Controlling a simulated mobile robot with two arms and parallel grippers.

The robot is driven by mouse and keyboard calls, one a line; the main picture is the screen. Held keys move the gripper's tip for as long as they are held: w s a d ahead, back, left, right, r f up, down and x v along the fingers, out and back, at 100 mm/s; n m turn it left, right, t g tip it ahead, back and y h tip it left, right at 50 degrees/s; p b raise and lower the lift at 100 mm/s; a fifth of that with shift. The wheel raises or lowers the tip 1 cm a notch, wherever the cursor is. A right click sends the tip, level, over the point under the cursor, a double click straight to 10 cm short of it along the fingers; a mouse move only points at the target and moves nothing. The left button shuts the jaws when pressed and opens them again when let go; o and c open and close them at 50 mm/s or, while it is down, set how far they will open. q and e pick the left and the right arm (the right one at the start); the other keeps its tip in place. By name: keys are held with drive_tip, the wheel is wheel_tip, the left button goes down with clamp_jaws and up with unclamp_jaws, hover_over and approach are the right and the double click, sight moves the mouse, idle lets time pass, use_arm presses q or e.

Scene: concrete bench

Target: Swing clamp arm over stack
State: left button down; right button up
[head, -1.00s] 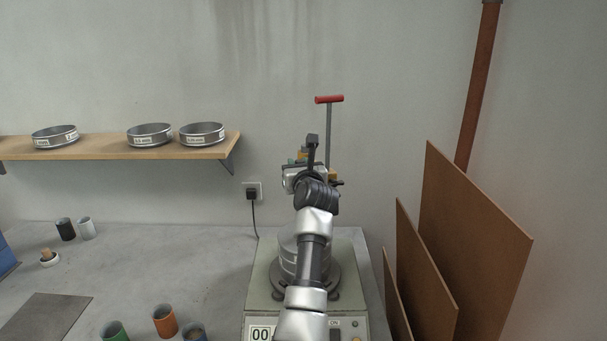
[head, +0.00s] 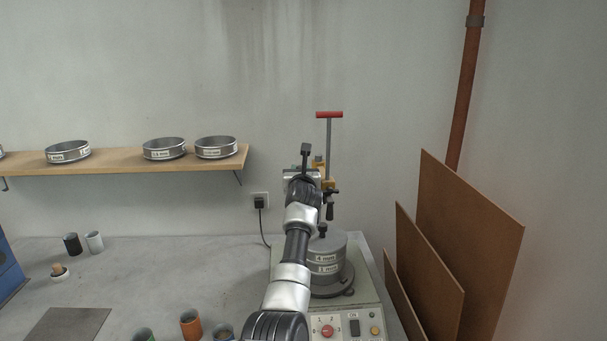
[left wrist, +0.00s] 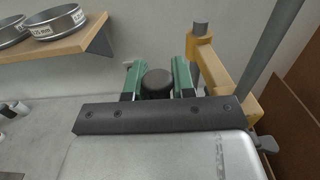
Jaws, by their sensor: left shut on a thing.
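The sieve stack (head: 326,262), with labels reading 4 mm and 1 mm, stands upright on the shaker (head: 368,300). Behind it rises a grey post with a red T-handle (head: 329,114). The yellow clamp arm (head: 328,184) sits partway up the post, and it also shows in the left wrist view (left wrist: 212,66). A dark fitting (head: 323,230) appears just above the stack top; I cannot tell whether they touch. My left gripper (left wrist: 157,82) is shut on a dark round knob (left wrist: 157,84), one green finger on each side. In the head view my wrist hides the fingertips. My right gripper is out of view.
Brown boards (head: 470,225) lean on the wall at the right, close to the shaker. A wooden shelf (head: 120,160) with several sieves is at the left. Small cups (head: 190,324) stand left of the shaker. A cord runs from the wall socket (head: 260,200).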

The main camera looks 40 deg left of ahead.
use_arm(q)
drive_tip(key=shift+r, duration=0.15)
idle(0.3)
drive_tip(key=c, duration=1.1)
unclamp_jaws()
drive_tip(key=shift+w, duration=0.1)
drive_tip(key=shift+o, duration=0.2)
drive_tip(key=shift+d, duration=0.1)
drive_tip(key=shift+s+d+f, duration=0.25)
drive_tip(key=shift+s+d, duration=0.05)
drive_tip(key=shift+s, duration=0.15)
drive_tip(key=b+v, duration=0.3)
drive_tip(key=v, duration=0.6)
drive_tip(key=shift+s+d+r, duration=0.2)
drive_tip(key=shift+d, duration=0.05)
